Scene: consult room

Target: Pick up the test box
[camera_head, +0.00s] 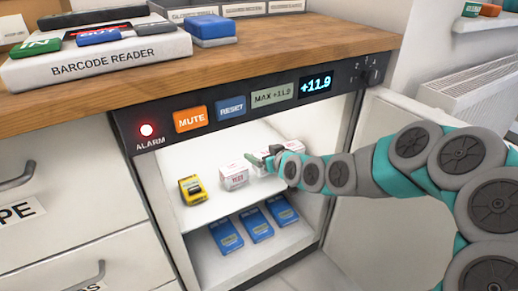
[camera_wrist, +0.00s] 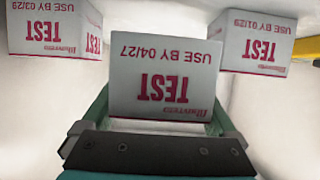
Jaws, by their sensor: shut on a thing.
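Three white test boxes with red TEST print are inside the open cabinet. My gripper (camera_head: 262,160) is shut on the middle test box (camera_wrist: 165,75), marked USE BY 04/27, with one finger along each side. In the head view that box is mostly hidden by my gripper. Another test box (camera_head: 233,177), marked USE BY 01/29, stands on the left and shows at the right in the wrist view (camera_wrist: 252,42). The third test box (camera_wrist: 50,27), marked USE BY 03/29, is at the left in the wrist view. I cannot tell whether the held box touches the shelf.
A yellow item (camera_head: 192,189) stands on the upper shelf, left of the boxes. Several blue packs (camera_head: 256,225) lie on the level below. The control panel (camera_head: 250,100) and wooden counter (camera_head: 260,50) are above. The open door (camera_head: 375,220) is at the right.

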